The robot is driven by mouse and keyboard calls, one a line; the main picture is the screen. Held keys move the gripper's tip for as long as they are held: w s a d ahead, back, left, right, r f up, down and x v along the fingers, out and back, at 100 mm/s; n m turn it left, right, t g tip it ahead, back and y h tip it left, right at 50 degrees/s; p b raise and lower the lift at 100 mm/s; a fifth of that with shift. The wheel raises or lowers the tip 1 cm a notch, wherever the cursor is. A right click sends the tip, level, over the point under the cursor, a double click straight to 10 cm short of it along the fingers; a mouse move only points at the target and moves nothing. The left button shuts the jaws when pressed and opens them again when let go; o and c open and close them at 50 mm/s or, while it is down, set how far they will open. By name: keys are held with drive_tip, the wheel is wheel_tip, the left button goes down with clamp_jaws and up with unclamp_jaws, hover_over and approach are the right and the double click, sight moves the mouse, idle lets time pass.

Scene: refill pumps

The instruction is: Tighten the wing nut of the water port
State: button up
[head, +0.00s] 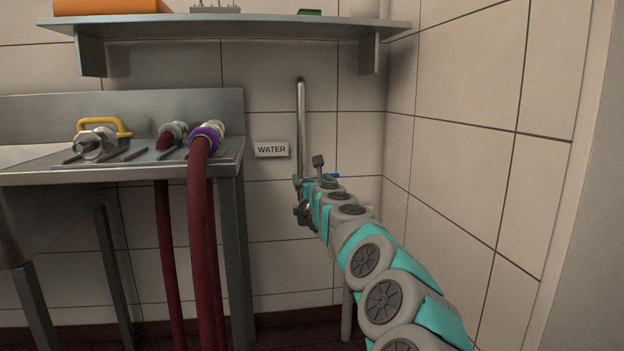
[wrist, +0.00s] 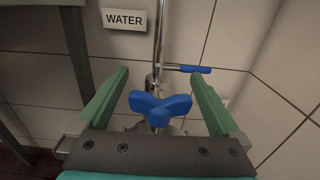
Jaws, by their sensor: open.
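The blue wing nut (wrist: 160,110) shows in the wrist view, with its wings spread to the left and right. It sits at the water port, below a metal pipe (wrist: 160,45). My gripper (wrist: 160,85) is open, with one green finger on each side of the wing nut and a gap on both sides. The WATER sign (wrist: 124,19) hangs on the wall to the upper left; it also shows in the head view (head: 271,149). In the head view my gripper (head: 312,183) is at the pipe's lower end, and my arm hides the wing nut.
A blue lever handle (wrist: 195,69) sticks out right of the pipe, beyond the right finger. A steel counter (head: 120,165) stands at the left with dark red hoses (head: 199,230) hanging from it. A shelf (head: 235,27) runs above. The tiled wall corner is close on the right.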

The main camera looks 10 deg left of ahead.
drive_tip(key=c, duration=1.3)
